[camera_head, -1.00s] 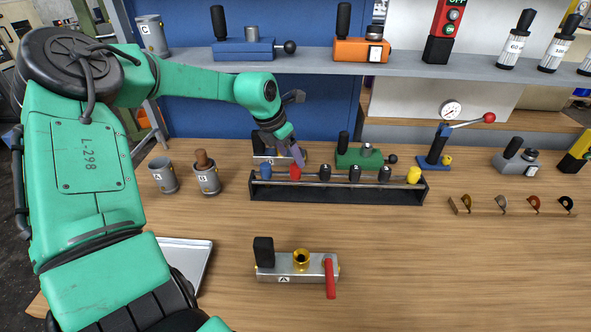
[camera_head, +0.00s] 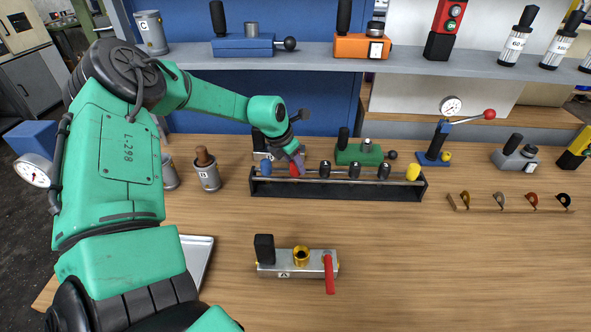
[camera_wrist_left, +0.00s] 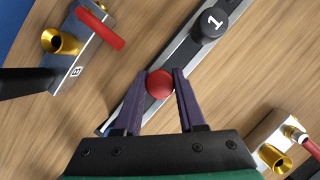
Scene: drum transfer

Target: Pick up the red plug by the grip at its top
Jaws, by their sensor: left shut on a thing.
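The red plug (camera_head: 294,171) stands in the dark rack (camera_head: 340,190), between a blue plug (camera_head: 265,168) on its left and dark plugs on its right. My left gripper (camera_head: 297,160) comes down on it from above and is shut on its top. In the left wrist view, the round red top of the plug (camera_wrist_left: 160,84) sits between the two purple fingertips. The plug's lower part is hidden, and I cannot tell whether it is raised in the rack. My right gripper is not in view.
Several dark plugs and a yellow plug (camera_head: 413,172) fill the rack's right side. A green fixture (camera_head: 362,155) stands close behind it. A valve block (camera_head: 298,263) with a red lever lies in front. Two grey cups stand left; the right foreground is clear.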

